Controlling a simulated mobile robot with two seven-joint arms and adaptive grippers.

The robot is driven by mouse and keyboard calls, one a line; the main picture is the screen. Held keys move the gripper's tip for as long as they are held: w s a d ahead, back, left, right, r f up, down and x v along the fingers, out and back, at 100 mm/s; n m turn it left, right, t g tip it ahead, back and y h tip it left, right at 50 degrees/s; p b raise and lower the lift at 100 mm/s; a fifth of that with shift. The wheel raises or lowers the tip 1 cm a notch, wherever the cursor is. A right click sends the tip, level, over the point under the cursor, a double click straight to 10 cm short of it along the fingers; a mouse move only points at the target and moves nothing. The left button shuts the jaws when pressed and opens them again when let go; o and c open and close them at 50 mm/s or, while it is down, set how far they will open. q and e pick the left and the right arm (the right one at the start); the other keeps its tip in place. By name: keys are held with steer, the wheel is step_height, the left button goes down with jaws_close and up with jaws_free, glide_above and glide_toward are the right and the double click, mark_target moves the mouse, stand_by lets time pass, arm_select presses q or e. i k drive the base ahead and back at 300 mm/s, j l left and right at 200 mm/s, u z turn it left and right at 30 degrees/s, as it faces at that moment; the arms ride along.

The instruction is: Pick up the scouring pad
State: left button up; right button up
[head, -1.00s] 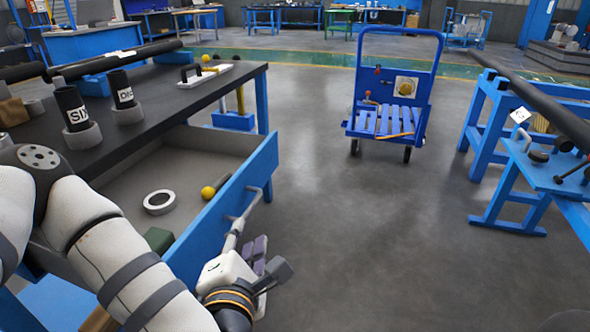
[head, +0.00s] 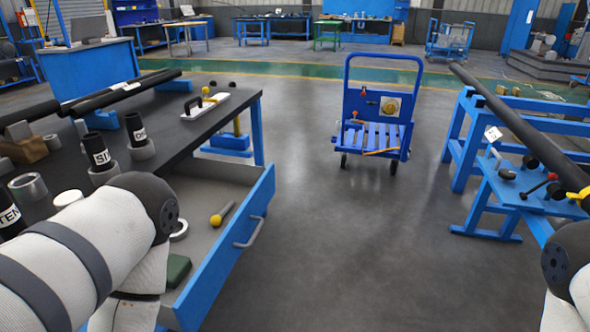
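A dark green block, which looks like the scouring pad (head: 178,269), lies in the open drawer near its front end. Its left part is hidden behind my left arm. The drawer (head: 222,262) is pulled out of the dark workbench and has a blue front with a metal handle. My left arm covers the lower left of the head view, and its gripper is not in view. My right arm shows only at the lower right edge, and its gripper is not in view.
The drawer also holds a yellow-ended tool (head: 222,214) and a pale ring (head: 180,230), partly hidden by my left arm. Labelled black cylinders (head: 99,155) stand on the workbench (head: 190,135).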

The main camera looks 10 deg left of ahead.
mark_target(178, 266)
steer(key=u, duration=1.3)
